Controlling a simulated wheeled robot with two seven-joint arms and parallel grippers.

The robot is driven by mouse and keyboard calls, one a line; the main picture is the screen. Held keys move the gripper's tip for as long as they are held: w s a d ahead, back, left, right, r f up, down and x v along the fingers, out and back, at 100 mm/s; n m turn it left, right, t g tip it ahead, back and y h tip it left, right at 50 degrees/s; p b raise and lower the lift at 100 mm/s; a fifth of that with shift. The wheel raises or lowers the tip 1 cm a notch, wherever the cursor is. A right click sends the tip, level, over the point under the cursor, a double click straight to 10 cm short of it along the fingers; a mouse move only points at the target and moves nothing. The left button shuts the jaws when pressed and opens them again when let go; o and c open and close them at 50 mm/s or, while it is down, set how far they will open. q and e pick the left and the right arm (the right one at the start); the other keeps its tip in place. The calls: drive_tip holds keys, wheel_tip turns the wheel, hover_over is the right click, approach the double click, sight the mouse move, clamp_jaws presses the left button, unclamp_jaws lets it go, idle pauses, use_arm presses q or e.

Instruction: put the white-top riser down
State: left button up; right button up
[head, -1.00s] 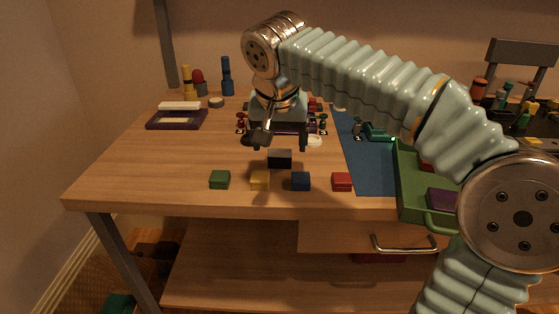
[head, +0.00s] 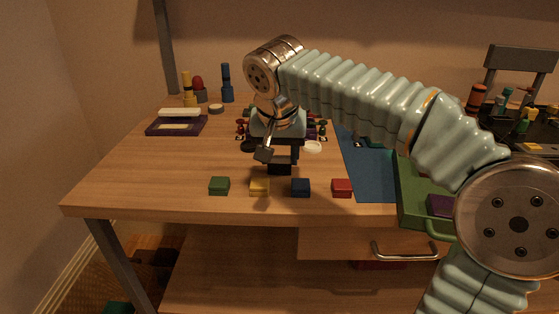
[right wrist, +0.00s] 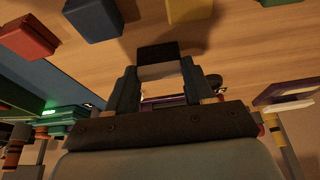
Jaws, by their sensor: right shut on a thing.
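The white-top riser is a small dark block (head: 280,168) on or just above the wooden table, behind the yellow and blue blocks. My right gripper (head: 281,158) reaches down over it and is shut on it. In the right wrist view the riser (right wrist: 158,52) sits between the fingertips, with its dark side and pale top showing. In the head view its top is mostly hidden by the gripper. I cannot tell whether its underside touches the table. My left gripper is not in view.
Green (head: 219,186), yellow (head: 260,187), blue (head: 300,188) and red (head: 342,188) blocks stand in a row near the front edge. A green tray (head: 411,207) and blue mat (head: 365,185) lie right. A purple tray (head: 177,126) is at left. The table's left front is clear.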

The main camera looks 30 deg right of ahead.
sight(279, 158)
wheel_tip(279, 158, up, 3)
drive_tip(key=shift+r+p, duration=0.1)
drive_tip(key=shift+p, duration=0.2)
drive_tip(key=s+a+r, duration=0.7)
drive_tip(key=s+r, duration=0.2)
drive_tip(key=s, duration=0.3)
drive_tip(key=shift+a+r+p, duration=0.15)
drive_tip(key=shift+r+p, duration=0.25)
